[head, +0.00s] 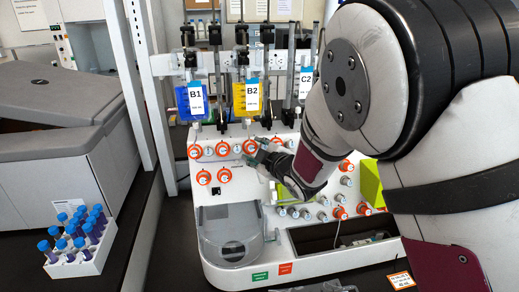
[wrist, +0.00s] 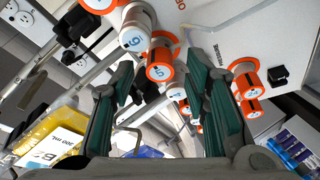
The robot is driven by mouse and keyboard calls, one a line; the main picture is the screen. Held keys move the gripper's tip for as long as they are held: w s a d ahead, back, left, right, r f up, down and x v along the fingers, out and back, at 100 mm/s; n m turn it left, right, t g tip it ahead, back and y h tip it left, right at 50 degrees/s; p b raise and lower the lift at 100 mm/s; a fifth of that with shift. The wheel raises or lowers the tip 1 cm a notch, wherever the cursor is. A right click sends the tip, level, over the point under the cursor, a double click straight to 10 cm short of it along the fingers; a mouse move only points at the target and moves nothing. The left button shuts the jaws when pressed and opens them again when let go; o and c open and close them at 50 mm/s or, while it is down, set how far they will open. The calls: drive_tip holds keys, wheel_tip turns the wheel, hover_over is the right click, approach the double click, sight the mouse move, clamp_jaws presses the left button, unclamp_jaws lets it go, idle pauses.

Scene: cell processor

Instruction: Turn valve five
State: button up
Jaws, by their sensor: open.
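In the head view my gripper (head: 258,150) reaches the upper valve row from the right. An orange-collared knob (head: 250,146) shows just beside the fingertips; its number is too small to read there.
Valve 6 (wrist: 132,38) stands close to the left finger in the wrist view. Another orange valve (wrist: 246,80) is near the right finger. A yellow bag labelled B2 (head: 251,97) hangs above the row, beside a blue bag B1 (head: 183,101). A tube rack (head: 88,262) stands at left.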

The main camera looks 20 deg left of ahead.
drive_tip(key=shift+w+a+f, duration=0.15)
drive_tip(key=shift+w+a, duration=0.25)
clamp_jaws()
drive_tip(key=n+g, duration=0.1)
drive_tip(key=n, duration=0.2)
drive_tip(key=shift+n+b, duration=0.3)
drive_tip(key=shift+r+n+g+h, duration=0.2)
drive_tip(key=shift+n+g+h, duration=0.2)
drive_tip(key=shift+n, duration=0.8)
